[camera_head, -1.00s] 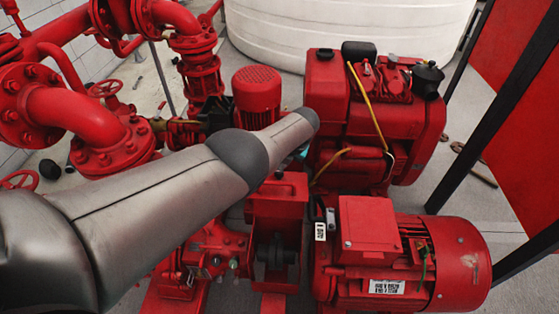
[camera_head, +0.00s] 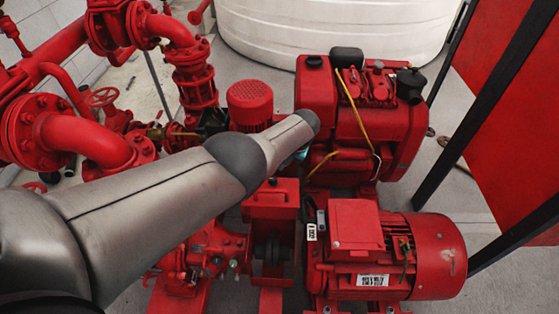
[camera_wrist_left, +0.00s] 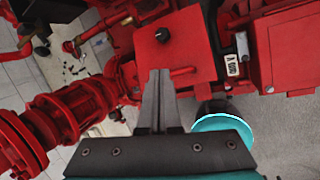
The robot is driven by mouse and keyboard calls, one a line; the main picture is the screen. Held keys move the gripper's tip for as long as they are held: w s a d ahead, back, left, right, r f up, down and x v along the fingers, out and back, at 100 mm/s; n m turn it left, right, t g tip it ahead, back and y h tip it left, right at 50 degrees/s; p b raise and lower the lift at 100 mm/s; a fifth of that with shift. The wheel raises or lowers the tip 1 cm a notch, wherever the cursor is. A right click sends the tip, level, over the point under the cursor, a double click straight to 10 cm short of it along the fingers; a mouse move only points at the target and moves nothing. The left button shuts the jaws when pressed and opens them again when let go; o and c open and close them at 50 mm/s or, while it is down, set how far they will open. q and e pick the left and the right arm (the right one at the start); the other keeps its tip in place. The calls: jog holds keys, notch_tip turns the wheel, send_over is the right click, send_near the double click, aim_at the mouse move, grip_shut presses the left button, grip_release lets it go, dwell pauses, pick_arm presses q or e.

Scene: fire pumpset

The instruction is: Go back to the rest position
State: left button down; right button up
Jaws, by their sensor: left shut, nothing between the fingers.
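My left arm reaches in from the left in the head view, over the red pumpset. Its gripper is mostly hidden behind the wrist there; only a small teal part (camera_head: 301,153) shows. In the left wrist view my left gripper (camera_wrist_left: 159,73) has its two dark fingers together, with nothing between them. The fingers overlap a red box-shaped part (camera_wrist_left: 178,45) in that picture; I cannot tell how far apart they are. My right gripper is not in view.
A red engine (camera_head: 362,125) stands behind the wrist, and a red electric motor (camera_head: 435,255) is at lower right. Red pipes (camera_head: 95,140) and a valve wheel (camera_head: 102,96) fill the left. A white tank (camera_head: 330,30) is behind. Dark posts (camera_head: 490,115) and grey floor are at right.

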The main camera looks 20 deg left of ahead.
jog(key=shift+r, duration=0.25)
